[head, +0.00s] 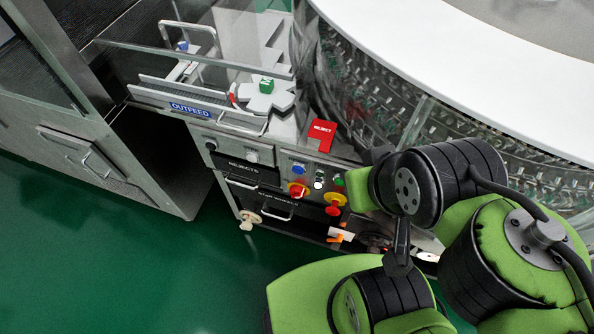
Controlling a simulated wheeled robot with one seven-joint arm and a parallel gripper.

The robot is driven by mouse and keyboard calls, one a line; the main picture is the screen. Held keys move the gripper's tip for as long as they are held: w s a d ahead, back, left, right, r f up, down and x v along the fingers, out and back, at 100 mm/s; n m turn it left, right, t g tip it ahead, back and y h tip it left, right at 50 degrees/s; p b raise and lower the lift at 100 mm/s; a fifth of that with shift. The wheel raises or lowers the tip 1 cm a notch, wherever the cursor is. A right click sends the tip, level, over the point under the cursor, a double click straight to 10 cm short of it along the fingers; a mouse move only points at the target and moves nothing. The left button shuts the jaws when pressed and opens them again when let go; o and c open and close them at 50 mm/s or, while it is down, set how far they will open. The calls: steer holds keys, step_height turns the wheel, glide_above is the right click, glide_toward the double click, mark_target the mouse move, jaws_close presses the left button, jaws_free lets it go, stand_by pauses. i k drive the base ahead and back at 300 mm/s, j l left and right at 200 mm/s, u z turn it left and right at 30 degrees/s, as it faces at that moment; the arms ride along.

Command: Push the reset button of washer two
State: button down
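The washer's control panel (309,183) is in the middle of the head view, below the glass guard. It has a blue button (298,169), a small switch (319,180) and a green button (338,181) partly beside my arm. Two red knobs on yellow bases, a left one (298,190) and a right one (335,204), sit lower. The small labels are too small to read, so I cannot tell which control is the reset or which washer number this is. My green and black arm covers the panel's right side. I cannot make out my gripper's fingers.
A blue OUTFEED sign (190,109) and a red REJECT plate (322,130) mark the machine. A REJECTS drawer (245,168) is left of the panel. A grey cabinet (75,150) stands farther left. Green floor (110,265) is clear at lower left.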

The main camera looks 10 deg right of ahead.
mark_target(298, 170)
steer(key=k+j, duration=0.1)
steer(key=j, duration=0.7)
steer(key=j+u, duration=0.15)
steer(key=j, duration=0.65)
steer(key=k, duration=0.05)
